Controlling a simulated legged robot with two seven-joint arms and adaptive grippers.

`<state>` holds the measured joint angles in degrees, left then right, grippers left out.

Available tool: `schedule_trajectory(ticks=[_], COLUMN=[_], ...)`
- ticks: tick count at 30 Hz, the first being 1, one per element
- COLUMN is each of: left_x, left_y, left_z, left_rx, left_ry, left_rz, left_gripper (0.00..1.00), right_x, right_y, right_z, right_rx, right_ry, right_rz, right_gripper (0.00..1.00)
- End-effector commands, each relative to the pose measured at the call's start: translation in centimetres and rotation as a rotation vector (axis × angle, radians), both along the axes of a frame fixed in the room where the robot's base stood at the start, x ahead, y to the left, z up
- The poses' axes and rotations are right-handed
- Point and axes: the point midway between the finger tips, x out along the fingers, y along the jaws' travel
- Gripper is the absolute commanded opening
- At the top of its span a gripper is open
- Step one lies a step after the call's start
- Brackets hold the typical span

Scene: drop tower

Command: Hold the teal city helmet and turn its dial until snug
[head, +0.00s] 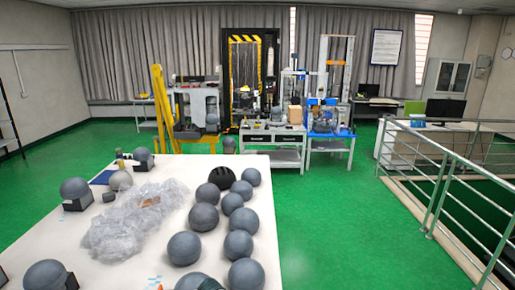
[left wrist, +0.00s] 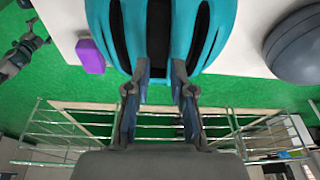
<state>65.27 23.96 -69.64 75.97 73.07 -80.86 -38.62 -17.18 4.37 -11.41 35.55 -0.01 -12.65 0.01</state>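The teal helmet (left wrist: 160,30) with dark vents fills the top middle of the left wrist view, its upper part cut off by the frame. My left gripper (left wrist: 161,68) has its two fingers apart, with the tips at the helmet's lower edge. I cannot tell whether they clamp it or only overlap it in the view. The dial cannot be made out. A dark jointed part (left wrist: 20,55) at the left edge of the wrist view looks like my right gripper; its finger state is unclear. The head view shows neither gripper clearly, nor the teal helmet.
A white table (head: 140,235) bears several grey balls (head: 184,248), crumpled clear wrap (head: 130,218) and a black helmet (head: 221,177). A purple block (left wrist: 90,56) and a grey ball (left wrist: 298,45) flank the teal helmet. Metal railings (head: 440,185) stand at right; green floor lies between.

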Motion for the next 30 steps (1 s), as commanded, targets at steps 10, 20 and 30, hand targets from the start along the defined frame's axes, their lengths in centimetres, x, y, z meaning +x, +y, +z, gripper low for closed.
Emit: schedule_trajectory(ticks=[10,20,30], left_x=[0.0,0.0,0.0], left_y=[-0.2,0.2,-0.1], left_z=[-0.3,-1.1,-1.6], left_rx=[0.002,-0.003,0.001], left_ry=[0.000,0.000,0.000], left_rz=[0.000,0.001,0.000], left_gripper=[0.23,0.23,0.23], right_x=[0.0,-0.1,-0.1], right_y=[0.0,-1.2,0.3], right_z=[-0.1,-0.3,-0.5], right_rx=[0.000,-0.014,0.003], right_ry=[0.000,0.000,0.001], right_rz=[0.002,0.005,0.000], right_gripper=[1.00,1.00,1.00])
